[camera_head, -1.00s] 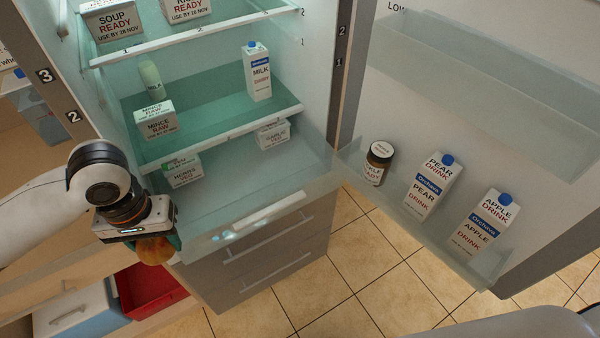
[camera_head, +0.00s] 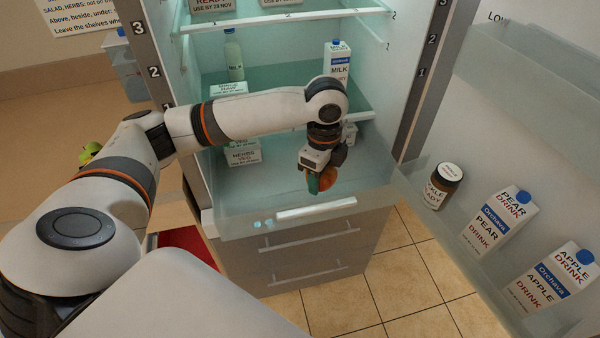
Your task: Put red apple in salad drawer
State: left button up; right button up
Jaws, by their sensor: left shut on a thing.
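The red apple (camera_head: 329,178), orange-red on the side that shows, is held in my left gripper (camera_head: 321,181). The gripper points down with its jaws shut on the apple and partly hides it. The salad drawer (camera_head: 236,223) is the clear pulled-out drawer at the bottom of the fridge, with a white handle on its front. The gripper and apple appear over the drawer's opening, towards its front; their exact height above its floor is hard to tell. My right gripper is not in view.
A glass shelf above carries a milk carton (camera_head: 337,62) and a bottle (camera_head: 234,58). The open door at right holds a jar (camera_head: 442,186), pear drink (camera_head: 500,222) and apple drink (camera_head: 553,277).

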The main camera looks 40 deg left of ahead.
pick_arm(q)
jog(key=w+a+f+m+b, duration=0.3)
jog(key=w+a+f+m, duration=0.25)
jog(key=m, duration=0.95)
send_over(307, 196)
notch_tip(307, 196, down, 6)
jog(key=shift+s+r+p, duration=0.1)
jog(key=shift+r+p, duration=0.15)
jog(key=shift+p, duration=0.1)
jog(key=shift+f, duration=2.3)
jog(key=shift+f, duration=0.1)
jog(key=o, duration=1)
jog(key=shift+o, duration=0.2)
notch_tip(307, 196, up, 12)
jog(key=shift+a+b, duration=0.15)
jog(key=shift+b, duration=0.3)
